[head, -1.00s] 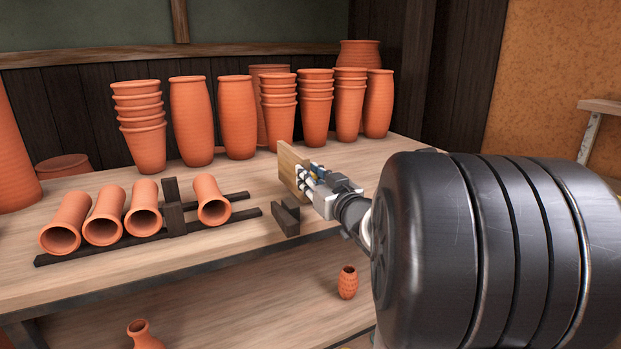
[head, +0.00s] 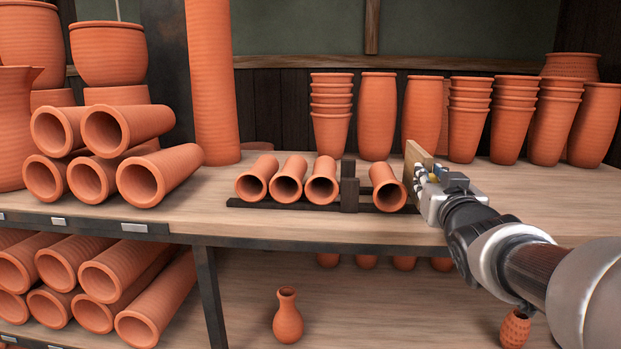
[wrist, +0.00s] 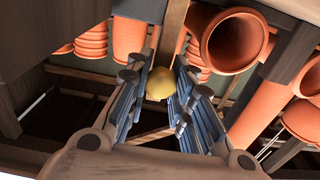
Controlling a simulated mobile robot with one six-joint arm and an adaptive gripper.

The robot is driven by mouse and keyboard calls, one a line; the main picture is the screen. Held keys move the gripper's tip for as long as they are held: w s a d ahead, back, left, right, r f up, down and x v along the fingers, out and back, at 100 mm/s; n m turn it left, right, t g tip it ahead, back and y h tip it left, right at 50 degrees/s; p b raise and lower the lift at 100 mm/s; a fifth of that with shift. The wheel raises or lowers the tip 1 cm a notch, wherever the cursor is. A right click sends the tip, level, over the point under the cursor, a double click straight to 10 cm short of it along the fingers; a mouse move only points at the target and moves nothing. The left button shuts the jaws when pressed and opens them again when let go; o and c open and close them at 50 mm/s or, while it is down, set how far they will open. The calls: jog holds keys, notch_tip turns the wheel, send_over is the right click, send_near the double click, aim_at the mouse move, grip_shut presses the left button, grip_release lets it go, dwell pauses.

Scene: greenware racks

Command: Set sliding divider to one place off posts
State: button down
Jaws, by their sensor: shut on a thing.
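A light wooden board (head: 412,162), which looks like the sliding divider, stands upright at the right end of a dark low rack (head: 268,204) in the head view. My gripper (head: 428,180) is against its right side. In the wrist view my gripper (wrist: 160,100) is closed around a round yellow knob (wrist: 160,83). A dark upright post (head: 349,190) stands on the rack. Several clay pots lie left of the post, and one clay pot (head: 388,187) lies between post and board. The board's lower edge is partly hidden.
Stacked and single tall pots (head: 378,115) stand along the back of the shelf. A pile of clay tubes (head: 92,180) lies on the left. The front strip of the shelf top (head: 300,225) is clear. Small vases (head: 287,318) stand below.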

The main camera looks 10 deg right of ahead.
jog(key=c, duration=1.4)
grip_release()
jog(key=shift+s, duration=0.1)
notch_tip(320, 180, up, 10)
jog(key=shift+o, duration=0.2)
